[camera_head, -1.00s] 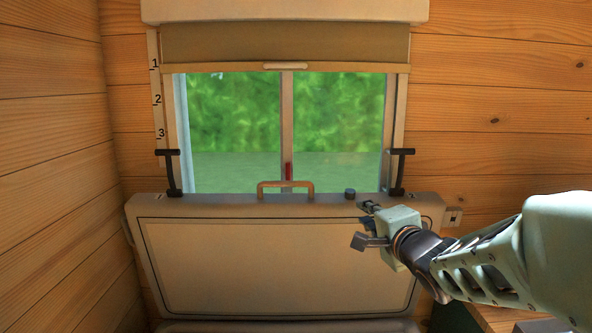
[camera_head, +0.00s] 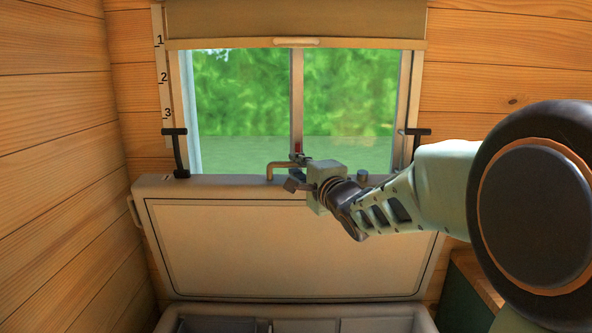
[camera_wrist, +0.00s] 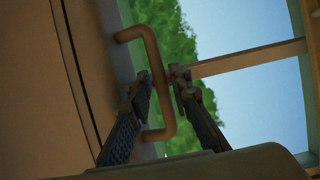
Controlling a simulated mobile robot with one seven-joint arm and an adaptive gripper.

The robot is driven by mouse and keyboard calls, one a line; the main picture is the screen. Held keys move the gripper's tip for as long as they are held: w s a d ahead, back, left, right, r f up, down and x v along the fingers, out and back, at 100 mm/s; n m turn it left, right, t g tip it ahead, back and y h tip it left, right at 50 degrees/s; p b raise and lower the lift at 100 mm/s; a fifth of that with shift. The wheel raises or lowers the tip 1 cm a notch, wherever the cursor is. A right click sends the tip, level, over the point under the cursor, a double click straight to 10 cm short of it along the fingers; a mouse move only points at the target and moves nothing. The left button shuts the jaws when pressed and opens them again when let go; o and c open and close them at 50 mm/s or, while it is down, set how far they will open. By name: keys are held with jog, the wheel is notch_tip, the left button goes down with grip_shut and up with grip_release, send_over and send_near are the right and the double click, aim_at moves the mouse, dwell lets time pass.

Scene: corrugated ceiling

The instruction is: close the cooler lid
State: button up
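The cooler lid (camera_head: 290,245) stands raised in front of the window, its framed inner panel facing me. Its orange-brown handle (camera_head: 272,167) is on the top edge, partly hidden by my gripper. My gripper (camera_head: 294,170) is at the handle with its fingers apart. In the wrist view the handle (camera_wrist: 156,68) passes between the open fingertips (camera_wrist: 160,82), with gaps visible, and I see no firm grip on it. The open cooler body (camera_head: 300,312) shows below the lid, with divided compartments inside.
A window (camera_head: 297,100) with a rolled shade (camera_head: 300,27) is behind the lid. Two dark-topped latches, left (camera_head: 178,152) and right (camera_head: 416,140), stand beside it. Wooden walls (camera_head: 60,150) enclose the left and back. A dark green cabinet (camera_head: 462,305) is at lower right.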

jog(key=shift+x, duration=0.8)
jog(key=shift+c, duration=0.4)
grip_shut()
